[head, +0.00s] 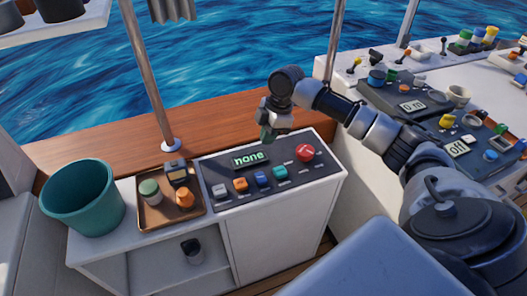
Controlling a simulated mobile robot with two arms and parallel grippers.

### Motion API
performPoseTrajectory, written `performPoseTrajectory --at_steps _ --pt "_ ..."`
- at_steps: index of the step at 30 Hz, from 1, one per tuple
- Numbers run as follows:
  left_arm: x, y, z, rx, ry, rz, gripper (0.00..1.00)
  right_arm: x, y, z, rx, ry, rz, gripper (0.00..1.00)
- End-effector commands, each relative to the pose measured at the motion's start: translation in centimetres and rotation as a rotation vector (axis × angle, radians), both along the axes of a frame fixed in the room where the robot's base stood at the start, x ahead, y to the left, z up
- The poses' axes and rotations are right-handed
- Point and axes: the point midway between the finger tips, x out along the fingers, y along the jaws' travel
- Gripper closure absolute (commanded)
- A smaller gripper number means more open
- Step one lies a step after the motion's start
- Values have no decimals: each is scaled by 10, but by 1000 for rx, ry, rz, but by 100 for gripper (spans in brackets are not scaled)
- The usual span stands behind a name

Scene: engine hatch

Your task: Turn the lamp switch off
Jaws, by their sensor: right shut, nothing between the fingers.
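No label that I can read marks a lamp switch, so I cannot tell which control it is. Below the display are a white switch (220,190), an orange one (240,184), a blue one (262,178) and a teal one (280,173). A round red knob (305,152) sits at the panel's right. My right gripper (267,135) is shut and empty, pointing down over the panel's back edge near the display. My left gripper is out of view.
A teal bucket (83,200) and a brown tray (149,222) with small parts stand left of the panel. A metal post (147,75) rises behind.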

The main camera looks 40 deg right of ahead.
Motion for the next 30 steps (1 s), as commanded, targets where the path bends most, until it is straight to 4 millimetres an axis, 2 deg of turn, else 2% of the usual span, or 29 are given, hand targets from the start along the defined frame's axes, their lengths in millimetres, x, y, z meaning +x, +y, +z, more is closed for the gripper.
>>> performPoseTrajectory --at_steps 13,18,24,30 --pt "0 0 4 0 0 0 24 5 26 -87 2 3 1 100" --pt "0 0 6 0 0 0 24 5 26 -112 1 3 0 100" --pt "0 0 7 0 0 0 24 5 25 -125 0 1 0 100" --pt "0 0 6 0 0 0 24 6 25 -127 0 0 0 100"
